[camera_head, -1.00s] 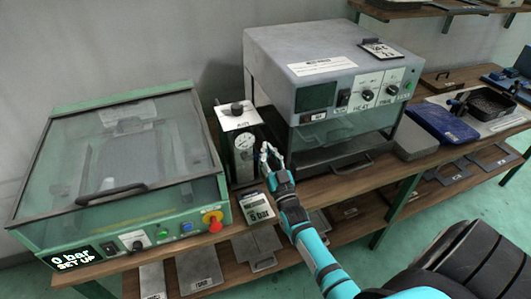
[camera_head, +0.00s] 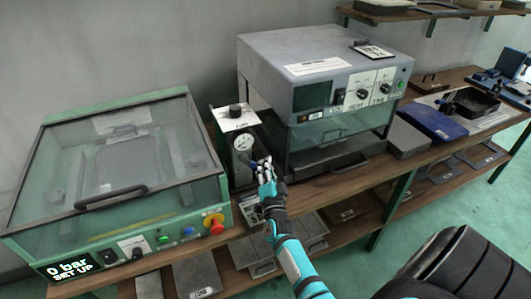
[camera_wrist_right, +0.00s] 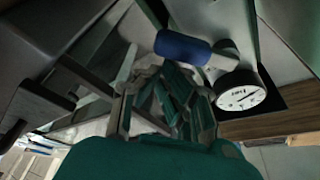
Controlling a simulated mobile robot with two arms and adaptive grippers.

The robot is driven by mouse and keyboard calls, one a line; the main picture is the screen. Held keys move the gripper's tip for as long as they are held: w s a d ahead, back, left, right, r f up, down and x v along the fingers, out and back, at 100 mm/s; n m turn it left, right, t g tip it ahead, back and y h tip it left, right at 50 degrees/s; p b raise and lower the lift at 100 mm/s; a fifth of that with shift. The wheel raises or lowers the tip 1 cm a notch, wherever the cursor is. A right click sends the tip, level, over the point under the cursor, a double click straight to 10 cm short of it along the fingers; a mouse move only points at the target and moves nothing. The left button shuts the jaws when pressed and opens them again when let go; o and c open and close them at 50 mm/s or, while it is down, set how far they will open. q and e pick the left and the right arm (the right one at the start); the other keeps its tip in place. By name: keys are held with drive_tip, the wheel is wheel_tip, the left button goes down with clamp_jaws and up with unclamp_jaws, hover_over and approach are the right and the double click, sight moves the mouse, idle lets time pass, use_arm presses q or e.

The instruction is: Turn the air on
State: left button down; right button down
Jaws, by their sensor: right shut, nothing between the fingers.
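The air unit (camera_head: 236,140) is a dark box with a white top plate, a black knob (camera_head: 236,110) and a round white gauge (camera_head: 243,142). In the right wrist view the gauge (camera_wrist_right: 240,93) is close, beside a blue cylindrical handle (camera_wrist_right: 183,48). My right gripper (camera_head: 264,164) is in front of the unit, just right of and below the gauge. Its fingers (camera_wrist_right: 172,82) are shut and empty, close to the blue handle; whether they touch it I cannot tell. The display (camera_head: 70,266) on the green machine reads 0 bar, SET UP. My left gripper is not in view.
The green machine (camera_head: 120,190) with its closed clear lid stands left of the unit, with a red knob (camera_head: 215,227). A grey heating cabinet (camera_head: 320,60) stands close on the right. Flat plates lie on the lower shelf.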

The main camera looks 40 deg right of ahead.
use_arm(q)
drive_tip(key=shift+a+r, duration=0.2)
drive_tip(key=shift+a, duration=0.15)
use_arm(e)
drive_tip(key=shift+w+a+f+m+g, duration=0.1)
drive_tip(key=shift+a+f+m+g, duration=0.2)
drive_tip(key=shift+m, duration=0.5)
drive_tip(key=shift+w+a+f+m+g, duration=0.15)
drive_tip(key=shift+f+m+g, duration=0.15)
drive_tip(key=shift+m, duration=0.5)
drive_tip(key=shift+s+a+f+m+g, duration=0.15)
drive_tip(key=shift+f+m, duration=0.25)
drive_tip(key=shift+m, duration=0.4)
drive_tip(key=shift+w+a+f, duration=0.1)
use_arm(q)
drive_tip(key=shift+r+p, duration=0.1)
drive_tip(key=shift+p, duration=0.2)
